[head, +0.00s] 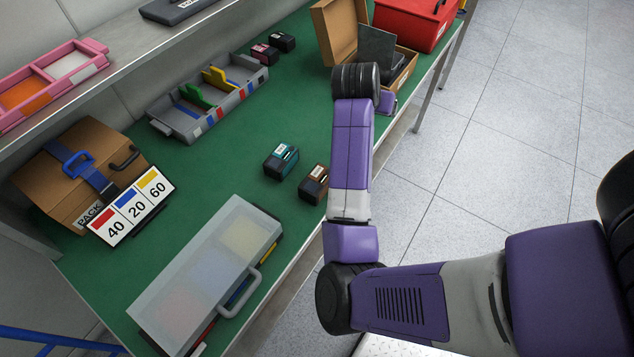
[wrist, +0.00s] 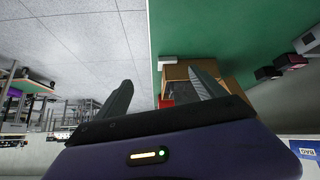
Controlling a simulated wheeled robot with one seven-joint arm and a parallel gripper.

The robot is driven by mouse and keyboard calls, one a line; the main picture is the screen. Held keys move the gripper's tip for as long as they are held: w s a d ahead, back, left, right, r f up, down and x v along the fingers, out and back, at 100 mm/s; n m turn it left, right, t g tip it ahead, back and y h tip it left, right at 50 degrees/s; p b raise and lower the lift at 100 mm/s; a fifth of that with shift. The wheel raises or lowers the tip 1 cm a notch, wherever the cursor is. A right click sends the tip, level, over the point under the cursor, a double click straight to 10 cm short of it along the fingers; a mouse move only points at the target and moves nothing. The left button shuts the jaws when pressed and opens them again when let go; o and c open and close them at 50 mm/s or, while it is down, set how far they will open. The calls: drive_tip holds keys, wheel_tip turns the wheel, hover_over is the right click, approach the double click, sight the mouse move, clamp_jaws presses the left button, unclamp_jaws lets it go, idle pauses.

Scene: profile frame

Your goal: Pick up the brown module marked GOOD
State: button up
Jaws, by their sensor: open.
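A brown-topped dark module (head: 315,184) stands on the green table close to its right edge in the head view, just left of my arm, which may cover a little of it. Its marking is too small to read. A similar teal-topped module (head: 281,160) stands to its left. My gripper (wrist: 163,92) is open in the wrist view, with nothing between its fingers. The fingers point toward an open cardboard box (wrist: 185,72), with space between. In the head view my arm hides most of the gripper. The brown module cannot be made out in the wrist view.
Two more small modules (head: 265,53) stand at the back by a grey divided tray (head: 212,122). An open cardboard box (head: 338,28) and red toolbox (head: 412,22) are at the far end. A translucent-lidded case (head: 210,265) lies in front. Bare green surface surrounds the teal module.

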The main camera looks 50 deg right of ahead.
drive_tip(key=w+a+f+m+g+y, duration=0.1)
drive_tip(key=w+a+f+m+y, duration=0.2)
drive_tip(key=a, duration=0.4)
drive_tip(key=y, duration=0.5)
hover_over(317, 179)
drive_tip(key=shift+s+d+f, duration=0.1)
drive_tip(key=shift+s+f, duration=0.1)
drive_tip(key=shift+f, duration=0.9)
drive_tip(key=shift+a+f, duration=0.2)
drive_tip(key=shift+a, duration=0.05)
drive_tip(key=shift+f, duration=0.35)
drive_tip(key=f+p, duration=0.1)
drive_tip(key=f, duration=0.2)
drive_tip(key=f+p, duration=0.1)
drive_tip(key=f, duration=0.2)
drive_tip(key=shift+w+d+f, duration=0.2)
drive_tip(key=shift+f, duration=0.15)
drive_tip(key=shift+c, duration=0.2)
drive_tip(key=c, duration=1.6)
drive_tip(key=shift+c, duration=0.2)
